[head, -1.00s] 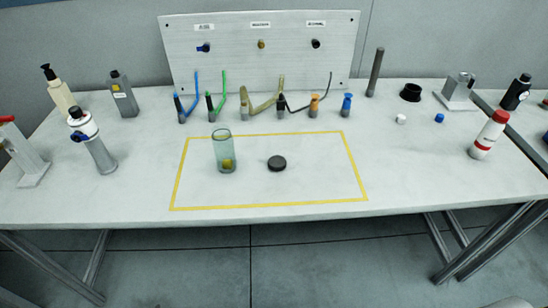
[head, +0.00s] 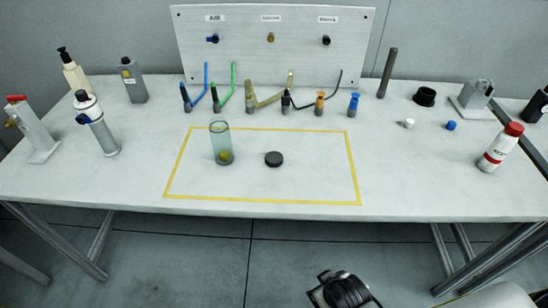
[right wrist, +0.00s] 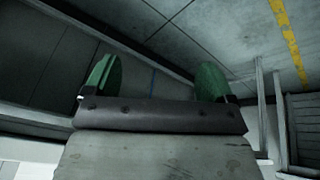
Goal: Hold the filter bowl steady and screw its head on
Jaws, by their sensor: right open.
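The filter bowl (head: 221,150) is a clear greenish cylinder. It stands upright and open at the top inside the yellow outline on the table, with something yellowish at its bottom. A flat black round piece (head: 274,159), which looks like the bowl's head, lies to its right, apart from it. My right gripper (right wrist: 157,78) shows in the right wrist view with its two green fingers wide apart and nothing between them. It points at floor and table framing, away from the bowl. My left gripper is not in view.
A row of hose tools (head: 250,104) stands behind the yellow outline (head: 262,202), before an upright panel (head: 272,70). Bottles and a grey stand (head: 41,138) are at left. A red-capped bottle (head: 496,155) and a black ring (head: 425,97) are at right. The outlined area is otherwise clear.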

